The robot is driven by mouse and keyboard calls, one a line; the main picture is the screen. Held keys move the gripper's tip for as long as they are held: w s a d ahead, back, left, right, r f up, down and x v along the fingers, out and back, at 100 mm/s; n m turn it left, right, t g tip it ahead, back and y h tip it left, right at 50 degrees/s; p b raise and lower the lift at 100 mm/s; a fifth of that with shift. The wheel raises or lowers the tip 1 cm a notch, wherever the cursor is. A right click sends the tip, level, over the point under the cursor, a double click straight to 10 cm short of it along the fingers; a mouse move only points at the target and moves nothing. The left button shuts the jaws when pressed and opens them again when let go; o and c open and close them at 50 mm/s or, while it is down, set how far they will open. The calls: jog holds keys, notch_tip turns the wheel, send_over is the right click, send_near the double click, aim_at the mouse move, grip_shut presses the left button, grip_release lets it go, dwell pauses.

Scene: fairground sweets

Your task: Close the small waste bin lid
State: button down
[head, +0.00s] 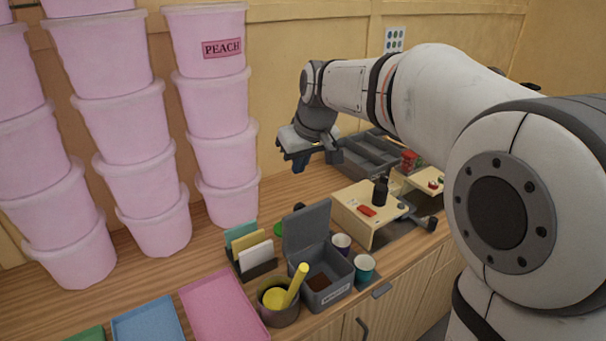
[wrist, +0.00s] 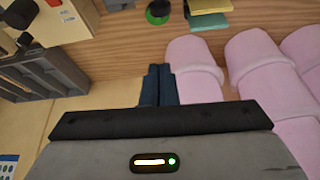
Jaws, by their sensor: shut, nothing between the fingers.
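The small waste bin (head: 325,294) is a grey box with a label on its front, standing near the counter's front edge. Its grey lid (head: 307,228) is open and stands up, roughly upright, at the back of the bin. Something brown lies inside. My gripper (head: 300,163) is well above and behind the bin, over the back of the counter, touching nothing. Its dark blue fingers show together in the wrist view (wrist: 157,85), with nothing between them. I cannot make out the bin in the wrist view.
A pot (head: 278,314) with a yellow-handled tool stands left of the bin. A teal cup (head: 364,269) and a purple cup (head: 341,244) are close on its right. A card holder (head: 257,266) is behind left. Pink tubs (head: 219,142) stack high at left; a wooden stand (head: 362,209) is right.

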aim_at(303, 224)
notch_tip(303, 224, down, 9)
jog(key=p, duration=0.3)
jog(key=shift+w+a, duration=0.25)
